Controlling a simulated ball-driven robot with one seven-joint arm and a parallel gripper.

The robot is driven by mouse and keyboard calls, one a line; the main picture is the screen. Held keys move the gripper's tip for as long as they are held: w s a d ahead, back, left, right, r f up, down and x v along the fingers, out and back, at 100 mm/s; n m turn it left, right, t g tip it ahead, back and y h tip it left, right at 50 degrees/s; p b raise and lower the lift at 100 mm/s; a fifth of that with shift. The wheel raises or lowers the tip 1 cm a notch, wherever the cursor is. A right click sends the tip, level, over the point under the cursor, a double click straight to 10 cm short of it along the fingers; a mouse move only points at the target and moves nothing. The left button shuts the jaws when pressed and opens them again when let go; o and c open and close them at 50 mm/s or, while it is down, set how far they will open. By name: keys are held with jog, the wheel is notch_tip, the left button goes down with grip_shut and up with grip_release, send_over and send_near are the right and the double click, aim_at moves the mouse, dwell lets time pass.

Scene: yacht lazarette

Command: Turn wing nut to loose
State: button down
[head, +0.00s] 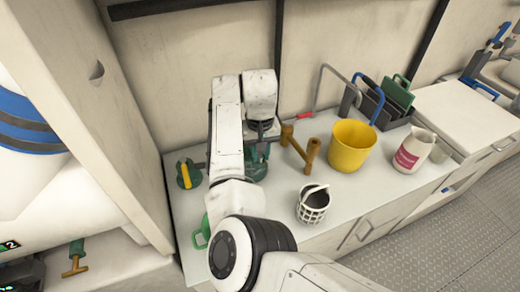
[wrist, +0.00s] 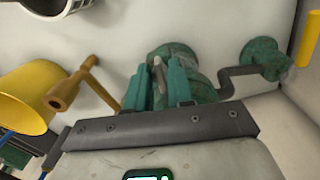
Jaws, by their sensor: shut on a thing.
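The wing nut (wrist: 158,74) shows in the wrist view as a small, pale grey-brown upright piece against a green, worn, rounded metal body (wrist: 205,88). My gripper (wrist: 159,70) has its two teal fingers on either side of the wing nut and is shut on it. The green body also shows in the head view (head: 257,168), partly under my arm. In the head view the wing nut and fingertips are hidden behind my arm and wrist. How far the nut is turned cannot be told.
To the right stand a brown pipe piece (head: 312,152), yellow bucket (head: 350,150), white basket (head: 313,206) and white jug (head: 412,150).

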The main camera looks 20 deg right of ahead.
aim_at(260, 155)
jog(key=c, duration=1)
grip_release()
notch_tip(260, 155, up, 11)
jog(key=shift+f, duration=0.15)
